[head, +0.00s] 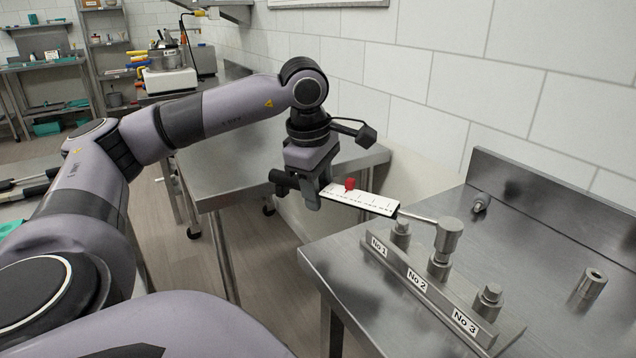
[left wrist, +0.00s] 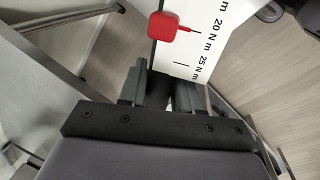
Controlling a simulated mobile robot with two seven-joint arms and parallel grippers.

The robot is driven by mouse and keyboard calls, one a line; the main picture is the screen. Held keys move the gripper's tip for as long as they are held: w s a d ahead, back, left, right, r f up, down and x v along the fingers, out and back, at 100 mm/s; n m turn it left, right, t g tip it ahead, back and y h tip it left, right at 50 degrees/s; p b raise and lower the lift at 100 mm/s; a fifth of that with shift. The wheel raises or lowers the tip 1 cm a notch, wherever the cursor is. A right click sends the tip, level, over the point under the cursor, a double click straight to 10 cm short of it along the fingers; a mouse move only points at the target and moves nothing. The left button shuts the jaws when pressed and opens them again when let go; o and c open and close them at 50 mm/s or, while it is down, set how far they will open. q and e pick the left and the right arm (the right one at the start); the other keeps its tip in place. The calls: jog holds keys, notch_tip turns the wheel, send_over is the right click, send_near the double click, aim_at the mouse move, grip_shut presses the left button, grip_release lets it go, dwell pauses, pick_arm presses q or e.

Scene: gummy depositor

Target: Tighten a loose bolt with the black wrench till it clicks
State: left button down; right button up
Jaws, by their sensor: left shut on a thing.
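My left gripper (head: 305,190) is shut on the black handle of the wrench, which reaches right over the steel table. The wrench carries a white scale plate (head: 372,202) and a red pointer (head: 350,184). In the left wrist view the black handle (left wrist: 157,92) lies between the fingers, and the red pointer (left wrist: 168,27) is near the 20 N m mark. The wrench's steel head (head: 448,240) is on top of bolt No 2 (head: 438,267); whether it is fully seated I cannot tell. Bolt No 1 (head: 401,233) and bolt No 3 (head: 488,300) stand either side. My right gripper is out of view.
The labelled rail (head: 400,268) runs along the steel table (head: 345,262). A loose steel socket (head: 591,284) stands at right and a small fitting (head: 480,203) lies by the raised back edge. Another steel table (head: 225,165) stands behind my left arm. A tiled wall closes the back.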

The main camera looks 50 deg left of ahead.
pick_arm(q)
jog(key=shift+f, duration=0.1)
jog(key=shift+f+b, duration=0.85)
jog(key=shift+f, duration=0.05)
jog(key=shift+w+a+r, duration=0.1)
jog(key=shift+w, duration=0.25)
jog(key=w+m+h, duration=0.1)
jog(key=w+m, duration=0.7)
jog(key=w, duration=0.7)
jog(key=shift+w+m+h, duration=0.3)
jog(key=shift+w+h, duration=0.05)
jog(key=shift+h, duration=0.05)
jog(key=shift+s, duration=0.1)
